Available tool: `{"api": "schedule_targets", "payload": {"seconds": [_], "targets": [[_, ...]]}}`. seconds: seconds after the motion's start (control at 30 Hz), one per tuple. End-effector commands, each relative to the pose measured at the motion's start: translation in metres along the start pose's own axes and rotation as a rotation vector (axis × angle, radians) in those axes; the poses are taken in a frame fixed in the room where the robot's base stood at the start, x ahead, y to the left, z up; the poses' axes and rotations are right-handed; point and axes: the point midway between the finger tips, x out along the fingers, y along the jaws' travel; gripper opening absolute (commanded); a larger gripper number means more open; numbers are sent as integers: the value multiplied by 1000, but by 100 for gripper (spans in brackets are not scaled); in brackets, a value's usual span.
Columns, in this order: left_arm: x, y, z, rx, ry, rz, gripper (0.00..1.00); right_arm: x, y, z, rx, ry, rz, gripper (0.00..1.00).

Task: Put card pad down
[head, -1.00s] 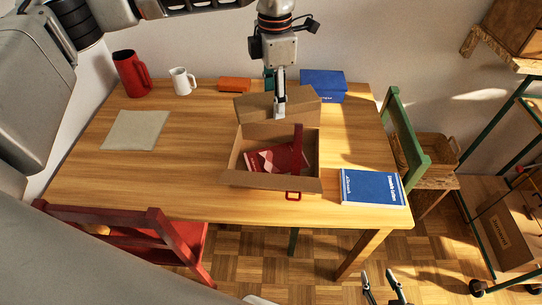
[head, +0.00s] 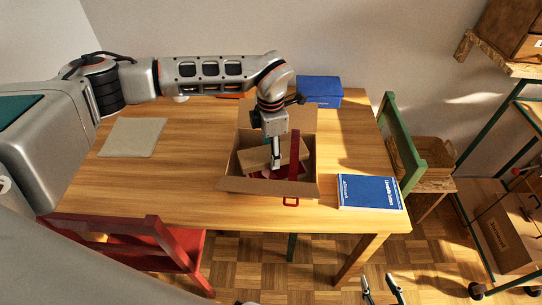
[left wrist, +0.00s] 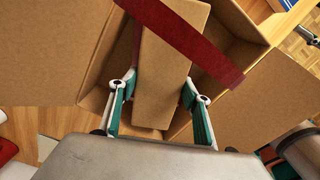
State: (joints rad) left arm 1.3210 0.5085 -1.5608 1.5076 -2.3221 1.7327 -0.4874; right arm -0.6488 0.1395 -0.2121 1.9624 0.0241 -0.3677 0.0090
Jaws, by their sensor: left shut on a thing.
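The card pad, a plain brown cardboard block (head: 256,157), is inside the open cardboard box (head: 233,184) on the table. My left gripper (head: 275,164) reaches down into the box and is shut on the pad. In the left wrist view the pad (left wrist: 165,60) lies between the two green-lined fingers (left wrist: 158,85). A dark red strip (head: 294,156) stands across the box and passes over the pad in the left wrist view (left wrist: 190,40). Red shows beneath the pad, mostly hidden. Whether the pad touches what is under it is unclear. My right gripper (head: 378,278) is open and empty, low beyond the table's front edge.
A blue book (head: 369,192) lies right of the box; a blue box (head: 320,92) stands behind. A grey-beige mat (head: 133,137) lies at left. A red chair (head: 150,240) and green chair (head: 402,140) flank the table.

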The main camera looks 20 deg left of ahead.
Motion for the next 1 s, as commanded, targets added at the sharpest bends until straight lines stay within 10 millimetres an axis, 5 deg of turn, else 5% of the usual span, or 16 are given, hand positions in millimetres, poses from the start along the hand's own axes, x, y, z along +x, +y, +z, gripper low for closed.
{"api": "schedule_targets", "payload": {"seconds": [0.17, 0.77, 0.8, 0.83, 1.0], "targets": [[23, -1, 0, 0, 0, -2, 27, 0, 0, -1, 0, 1, 0, 40], [33, -1, 0, 1, 0, -1, 27, 2, -1, 4, 0, -1, -1, 40], [32, -1, 0, 1, 0, -1, 58, 2, -1, 3, 0, -1, -1, 40], [32, -1, 0, 1, 0, -1, 65, 2, -1, 3, 0, -1, -1, 40], [32, 0, 0, 1, 0, -1, 65, 2, -1, 3, 0, -2, -1, 40]]}}
